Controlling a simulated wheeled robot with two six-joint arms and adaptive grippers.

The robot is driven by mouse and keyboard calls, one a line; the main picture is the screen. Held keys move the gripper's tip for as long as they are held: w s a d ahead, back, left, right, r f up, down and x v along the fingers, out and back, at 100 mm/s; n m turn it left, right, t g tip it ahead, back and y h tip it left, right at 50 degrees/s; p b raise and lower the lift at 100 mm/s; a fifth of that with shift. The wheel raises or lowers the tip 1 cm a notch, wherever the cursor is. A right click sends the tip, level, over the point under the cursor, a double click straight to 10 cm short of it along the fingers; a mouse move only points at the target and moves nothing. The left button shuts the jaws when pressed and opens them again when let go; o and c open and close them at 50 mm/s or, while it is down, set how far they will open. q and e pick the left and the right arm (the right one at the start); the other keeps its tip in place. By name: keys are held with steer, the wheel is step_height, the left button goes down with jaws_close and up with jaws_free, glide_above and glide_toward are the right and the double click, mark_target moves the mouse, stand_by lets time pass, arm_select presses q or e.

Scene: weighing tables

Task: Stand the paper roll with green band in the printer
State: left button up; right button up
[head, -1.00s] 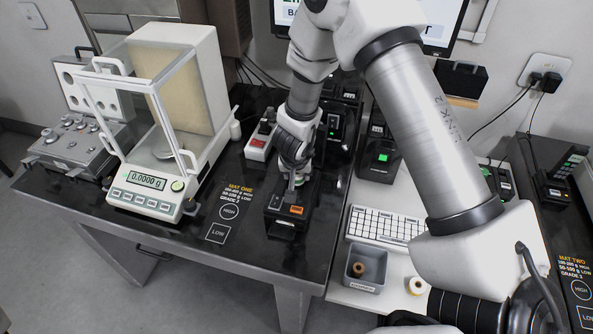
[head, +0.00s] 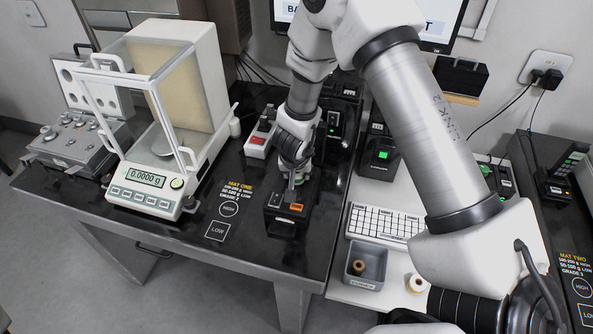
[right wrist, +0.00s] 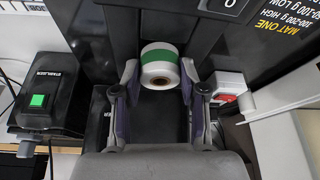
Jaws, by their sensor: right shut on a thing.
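The paper roll with green band (right wrist: 160,66) shows end-on in the right wrist view, white with a green stripe and a brown core. My right gripper (right wrist: 159,78) is shut on it, one finger on each side. In the head view my right gripper (head: 294,184) points down at the back part of the black printer (head: 280,224), which has an orange label or screen on top. The roll is mostly hidden by the gripper there. I cannot tell whether it touches the printer. My left gripper is not in view.
A balance with glass doors (head: 142,185) stands left on the black table. To the right are a keyboard (head: 385,224), a grey bin (head: 352,278) holding a brown core, and another roll (head: 417,284).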

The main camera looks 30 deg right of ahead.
steer(key=shift+f, duration=0.3)
steer(key=o, duration=1.8)
steer(key=shift+r, duration=0.1)
steer(key=shift+p+v, duration=2.5)
steer(key=shift+v, duration=1.25)
